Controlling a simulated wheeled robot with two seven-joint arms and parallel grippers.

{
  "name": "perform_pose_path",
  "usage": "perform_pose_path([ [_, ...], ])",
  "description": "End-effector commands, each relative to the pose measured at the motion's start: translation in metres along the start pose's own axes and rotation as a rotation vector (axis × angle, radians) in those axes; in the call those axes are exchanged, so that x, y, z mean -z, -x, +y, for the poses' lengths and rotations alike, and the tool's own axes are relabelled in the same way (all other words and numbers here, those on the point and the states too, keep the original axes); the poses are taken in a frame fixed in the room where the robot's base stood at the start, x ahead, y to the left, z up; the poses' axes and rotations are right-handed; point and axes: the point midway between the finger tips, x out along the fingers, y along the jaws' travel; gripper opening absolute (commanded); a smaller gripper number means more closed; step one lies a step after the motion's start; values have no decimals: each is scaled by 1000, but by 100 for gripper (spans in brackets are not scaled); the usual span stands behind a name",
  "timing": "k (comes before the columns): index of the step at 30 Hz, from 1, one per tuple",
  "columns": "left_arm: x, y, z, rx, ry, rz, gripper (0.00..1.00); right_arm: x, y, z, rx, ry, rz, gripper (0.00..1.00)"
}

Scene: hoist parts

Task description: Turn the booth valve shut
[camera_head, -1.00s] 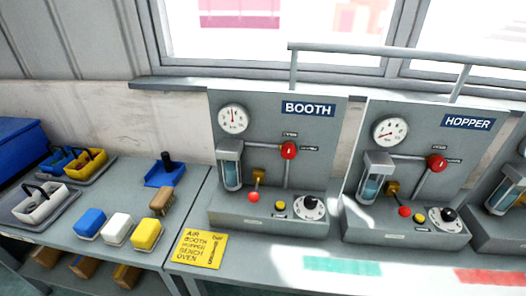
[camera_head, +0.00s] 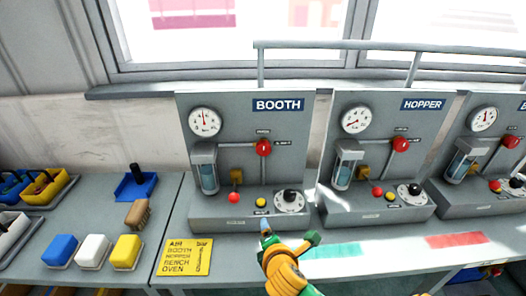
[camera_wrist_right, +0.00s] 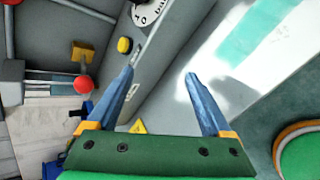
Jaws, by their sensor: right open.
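The booth panel (camera_head: 275,122) is a grey upright board with a blue BOOTH sign. Its red round valve handle (camera_head: 263,148) sits on a pipe, with small unreadable labels around it. My left gripper is not in view.
The hopper panel (camera_head: 385,125) stands to the right, with another panel beyond. A yellow card (camera_head: 184,258) lies on the bench at left, near blue, white and yellow blocks (camera_head: 94,250). A rail (camera_head: 400,47) runs above the panels.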

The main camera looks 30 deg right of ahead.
Motion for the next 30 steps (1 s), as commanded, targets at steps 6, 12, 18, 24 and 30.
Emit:
perform_pose_path([
  [6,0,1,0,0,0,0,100,-47,-2,113,-250,837,-368,84],
  [12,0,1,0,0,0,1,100,-66,8,165,-265,1253,-627,84],
  [18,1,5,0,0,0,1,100,-78,-21,186,-259,1269,-636,84],
  [24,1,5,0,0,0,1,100,-86,-44,199,-261,1266,-632,84],
  [30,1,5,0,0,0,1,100,-87,-47,200,-263,1265,-630,84],
])
